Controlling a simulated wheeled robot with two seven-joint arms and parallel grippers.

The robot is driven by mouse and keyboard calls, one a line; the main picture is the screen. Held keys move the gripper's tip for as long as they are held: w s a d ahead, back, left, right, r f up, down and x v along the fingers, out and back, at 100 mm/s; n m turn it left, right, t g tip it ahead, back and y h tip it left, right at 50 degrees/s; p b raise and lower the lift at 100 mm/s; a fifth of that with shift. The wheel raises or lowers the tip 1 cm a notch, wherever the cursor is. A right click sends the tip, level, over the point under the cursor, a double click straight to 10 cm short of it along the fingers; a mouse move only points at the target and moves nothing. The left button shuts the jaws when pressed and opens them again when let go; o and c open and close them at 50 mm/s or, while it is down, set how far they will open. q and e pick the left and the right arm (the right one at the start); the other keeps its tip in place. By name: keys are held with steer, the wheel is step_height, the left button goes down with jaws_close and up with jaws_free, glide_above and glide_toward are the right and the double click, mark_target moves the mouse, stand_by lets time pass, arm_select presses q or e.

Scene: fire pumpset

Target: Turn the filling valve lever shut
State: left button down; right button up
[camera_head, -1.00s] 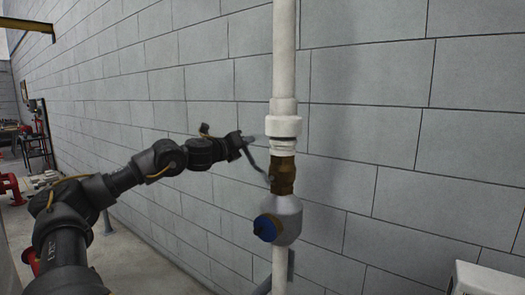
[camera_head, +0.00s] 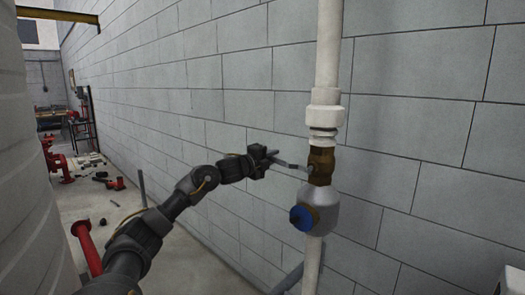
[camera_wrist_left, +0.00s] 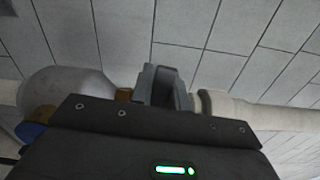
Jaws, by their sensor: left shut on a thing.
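The brass filling valve (camera_head: 321,166) sits on a vertical white pipe, between a white collar above and a grey rounded body below. Its thin grey lever (camera_head: 292,164) sticks out to the left, nearly level and sloping slightly down toward the valve. My left gripper (camera_head: 273,157) is shut on the lever's outer end, to the left of the valve. My right gripper is not in view.
The grey body (camera_head: 318,208) carries a blue cap (camera_head: 302,217) below the valve. The white pipe (camera_head: 329,50) runs up close to the block wall (camera_head: 430,100). A large pale ribbed tank (camera_head: 30,180) stands at left. Red fittings (camera_head: 58,160) lie on the floor behind.

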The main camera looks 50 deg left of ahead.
arm_select(q)
steer(key=shift+f+n, duration=0.5)
steer(key=shift+f, duration=0.15)
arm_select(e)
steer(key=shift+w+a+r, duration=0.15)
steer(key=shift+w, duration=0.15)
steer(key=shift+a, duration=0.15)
arm_select(q)
steer(key=c, duration=1.7)
jaws_free()
steer(key=shift+d+f, duration=0.1)
steer(key=shift+c, duration=0.2)
steer(key=o, duration=0.4)
steer(key=shift+w+d, duration=0.1)
steer(key=shift+w, duration=0.1)
steer(key=shift+s, duration=0.1)
